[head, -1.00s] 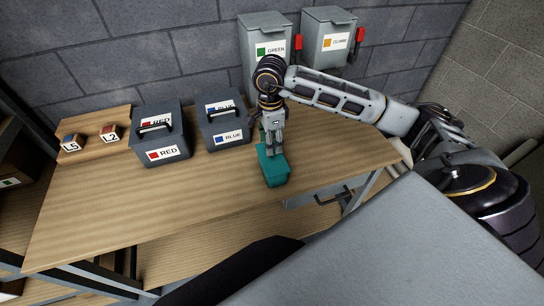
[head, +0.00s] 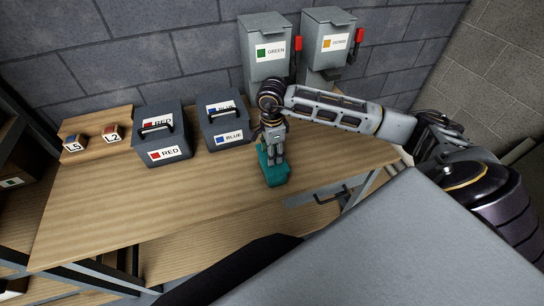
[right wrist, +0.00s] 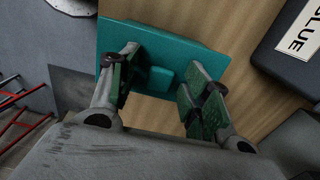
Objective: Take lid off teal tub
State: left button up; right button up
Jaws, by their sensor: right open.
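The teal tub (head: 275,178) stands on the wooden table near its front right part. In the right wrist view its teal lid (right wrist: 175,38) shows as a flat plate with a small block-shaped knob (right wrist: 161,78) on top. My right gripper (head: 272,160) points down over the tub and hides part of the lid. In the right wrist view its open fingers (right wrist: 158,92) stand on either side of the knob, with gaps to it. My left gripper is not in view.
Dark boxes labelled red (head: 163,132) and blue (head: 222,125) stand left of the tub. The table's front left is clear.

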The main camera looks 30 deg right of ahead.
jog(key=shift+c, duration=0.5)
jog(key=c, duration=0.8)
jog(key=shift+r, duration=0.1)
jog(key=shift+c, duration=0.2)
notch_tip(320, 180, up, 10)
jog(key=b, duration=0.1)
jog(key=shift+b, duration=0.4)
